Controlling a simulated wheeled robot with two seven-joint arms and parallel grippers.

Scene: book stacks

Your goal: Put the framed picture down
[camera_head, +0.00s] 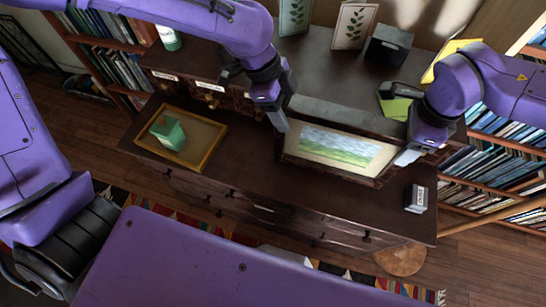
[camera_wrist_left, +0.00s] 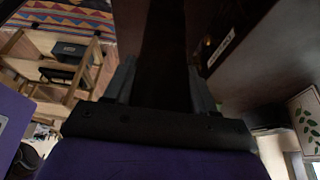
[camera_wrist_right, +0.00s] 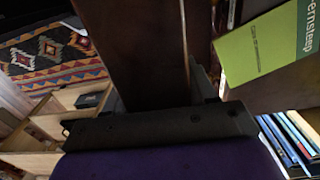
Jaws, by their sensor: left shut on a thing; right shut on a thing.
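The framed picture (camera_head: 338,150), a dark wooden frame around a green and blue landscape, is upright over the dark dresser (camera_head: 250,172), tilted back a little. My left gripper (camera_head: 280,118) is shut on its left edge. My right gripper (camera_head: 410,150) is shut on its right edge. In the left wrist view the dark frame (camera_wrist_left: 165,60) runs between the fingers of my left gripper (camera_wrist_left: 160,85). In the right wrist view the frame (camera_wrist_right: 135,50) sits between my right gripper's fingers (camera_wrist_right: 165,90). I cannot tell whether its lower edge touches the dresser top.
A wooden tray (camera_head: 212,143) with a green box (camera_head: 168,132) lies on the dresser's left. A small grey box (camera_head: 416,198) stands at the right front. A green book (camera_head: 395,106), a dark box (camera_head: 388,45) and botanical cards (camera_head: 352,25) are behind. Bookshelves flank both sides.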

